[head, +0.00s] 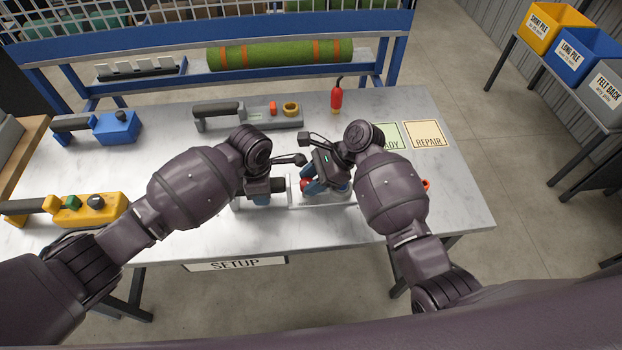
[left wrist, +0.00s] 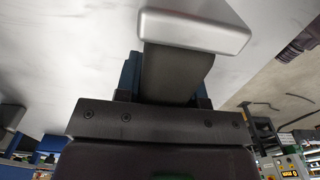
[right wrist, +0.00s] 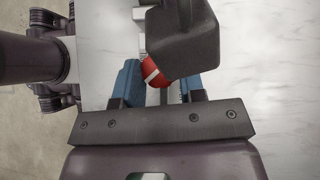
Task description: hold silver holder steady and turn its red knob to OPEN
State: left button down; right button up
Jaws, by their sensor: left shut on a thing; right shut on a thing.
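The silver holder (head: 335,197) lies near the front of the table, largely hidden by my arms. My left gripper (head: 261,197) is at its left end. In the left wrist view my left gripper (left wrist: 165,80) is shut on the holder's dark grip (left wrist: 175,72), below a silver end piece (left wrist: 195,27). The red knob (head: 305,184) shows as a small patch beside my right gripper (head: 320,188). In the right wrist view the knob (right wrist: 157,72), with a white mark, sits between the blue fingers of my right gripper (right wrist: 160,88). A dark block partly covers it, and no OPEN label is readable.
A grey tool (head: 215,108) with a dark handle lies behind my arms. A blue tool (head: 115,127) and a yellow tool (head: 98,210) lie at left. A red bottle (head: 336,99) stands at the back.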

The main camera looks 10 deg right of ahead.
jog(key=shift+n+g, duration=0.3)
jog(key=n+g, duration=0.2)
jog(key=shift+w+n+h, duration=0.15)
jog(key=shift+n+h, duration=0.25)
jog(key=shift+w+a+n+g+h, duration=0.1)
jog(key=shift+n+g+h, duration=0.45)
jog(key=shift+n, duration=0.45)
jog(key=shift+a+n+g+h, duration=0.1)
jog(key=shift+n+g+h, duration=0.25)
jog(key=shift+n+g, duration=0.55)
jog(key=o, duration=0.9)
jog(key=shift+o, duration=0.2)
jog(key=shift+w+d+r, duration=0.1)
jog(key=v, duration=1.1)
jog(key=shift+d+r, duration=0.2)
jog(key=shift+r, duration=0.1)
